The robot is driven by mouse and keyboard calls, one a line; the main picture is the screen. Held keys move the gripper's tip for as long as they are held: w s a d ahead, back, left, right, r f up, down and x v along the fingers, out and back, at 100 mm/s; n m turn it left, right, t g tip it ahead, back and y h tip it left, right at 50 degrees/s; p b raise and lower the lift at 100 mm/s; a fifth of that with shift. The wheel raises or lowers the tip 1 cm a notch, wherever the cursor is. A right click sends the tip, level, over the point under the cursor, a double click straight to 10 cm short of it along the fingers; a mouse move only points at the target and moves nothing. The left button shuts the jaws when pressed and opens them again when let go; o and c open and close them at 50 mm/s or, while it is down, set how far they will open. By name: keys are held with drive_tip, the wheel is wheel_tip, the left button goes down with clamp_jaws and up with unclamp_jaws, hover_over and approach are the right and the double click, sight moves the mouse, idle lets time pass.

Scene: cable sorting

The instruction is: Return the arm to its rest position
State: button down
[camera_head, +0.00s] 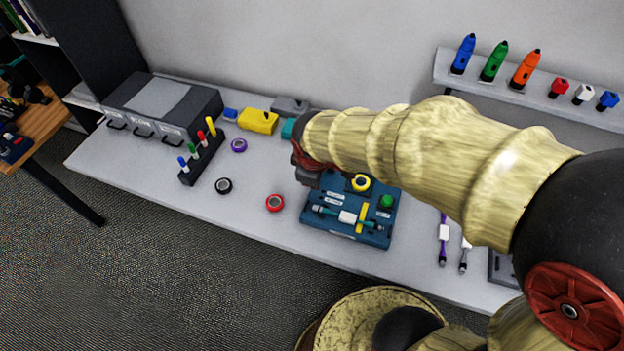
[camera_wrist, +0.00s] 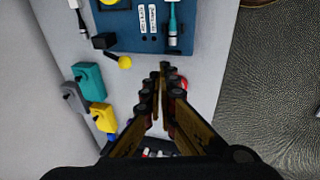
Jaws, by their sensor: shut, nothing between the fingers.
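My arm reaches in from the right in the head view, above the grey table (camera_head: 250,180). My gripper (camera_head: 309,178) is over the table, just beyond the upper left corner of the blue board (camera_head: 318,222). In the wrist view my gripper (camera_wrist: 164,68) has its fingertips together with nothing between them. The blue board (camera_wrist: 120,40) shows at the top of that view, apart from the fingers. Part of the board and table is hidden behind my arm in the head view.
A red tape ring (camera_head: 274,203), a black ring (camera_head: 224,186) and a purple ring (camera_head: 238,145) lie left of the board. A rack of coloured tools (camera_head: 202,155) and a grey drawer box (camera_head: 160,105) stand farther left. A wall shelf (camera_head: 530,92) holds several coloured pens and plugs.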

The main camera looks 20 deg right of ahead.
idle(0.6)
drive_tip(key=s+d+r+m+t, duration=0.1)
drive_tip(key=s+d+r+m, duration=0.1)
drive_tip(key=s+r+m, duration=0.3)
drive_tip(key=s+d+r+m+t+b, duration=0.1)
drive_tip(key=s+d+r+m, duration=0.1)
drive_tip(key=s+r+m, duration=0.4)
drive_tip(key=s+r, duration=0.3)
drive_tip(key=s, duration=0.1)
drive_tip(key=shift+d+r+y, duration=0.4)
